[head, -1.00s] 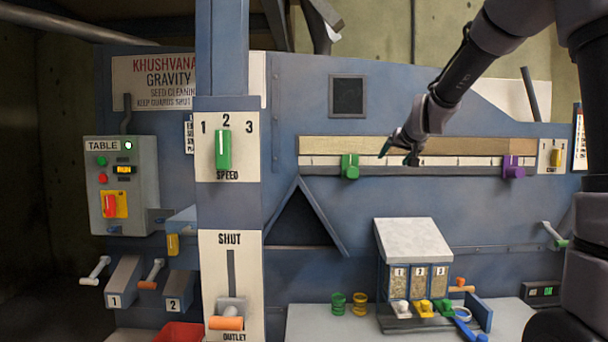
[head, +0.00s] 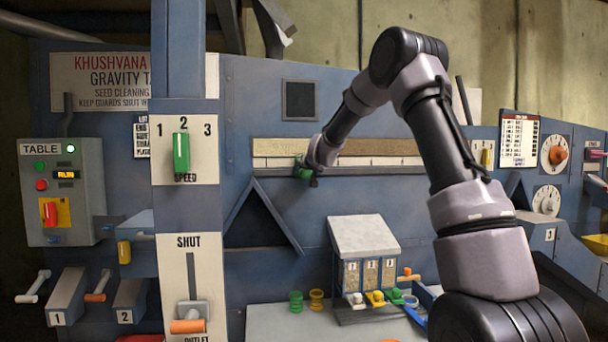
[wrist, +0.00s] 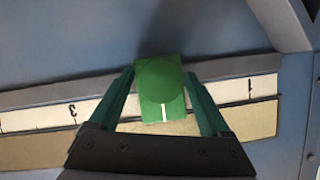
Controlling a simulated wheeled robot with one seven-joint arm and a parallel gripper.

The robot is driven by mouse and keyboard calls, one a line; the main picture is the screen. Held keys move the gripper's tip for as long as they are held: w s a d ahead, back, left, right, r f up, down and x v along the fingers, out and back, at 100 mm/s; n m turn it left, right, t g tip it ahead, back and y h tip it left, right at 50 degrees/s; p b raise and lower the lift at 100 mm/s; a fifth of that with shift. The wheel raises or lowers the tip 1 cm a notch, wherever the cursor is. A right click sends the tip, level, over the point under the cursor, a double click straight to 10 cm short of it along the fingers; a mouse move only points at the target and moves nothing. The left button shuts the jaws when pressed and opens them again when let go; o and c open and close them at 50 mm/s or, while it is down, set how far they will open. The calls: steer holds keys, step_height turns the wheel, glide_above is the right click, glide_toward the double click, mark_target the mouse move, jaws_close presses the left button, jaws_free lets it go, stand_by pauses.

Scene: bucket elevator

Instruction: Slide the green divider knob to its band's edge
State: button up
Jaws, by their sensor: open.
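The green divider knob (head: 301,171) sits on the pale scale strip (head: 268,161) near its left end in the head view, partly hidden by my gripper (head: 308,174). In the wrist view, the green knob (wrist: 161,88) shows a round top and a white pointer line on its block. My gripper (wrist: 161,76) is open there, with one green finger on each side of the knob. A gap shows between the knob and each finger. Black scale marks, a 3 on the left and a 1 on the right, show upside down. A tan band (wrist: 40,152) runs along the strip.
The speed lever panel (head: 184,135) stands on a blue post left of the knob. A triangular opening (head: 255,220) lies below the strip. A sample box (head: 363,236) stands on the bench lower down.

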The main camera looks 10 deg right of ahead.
steer(key=shift+w+f, duration=0.2)
steer(key=shift+w, duration=0.3)
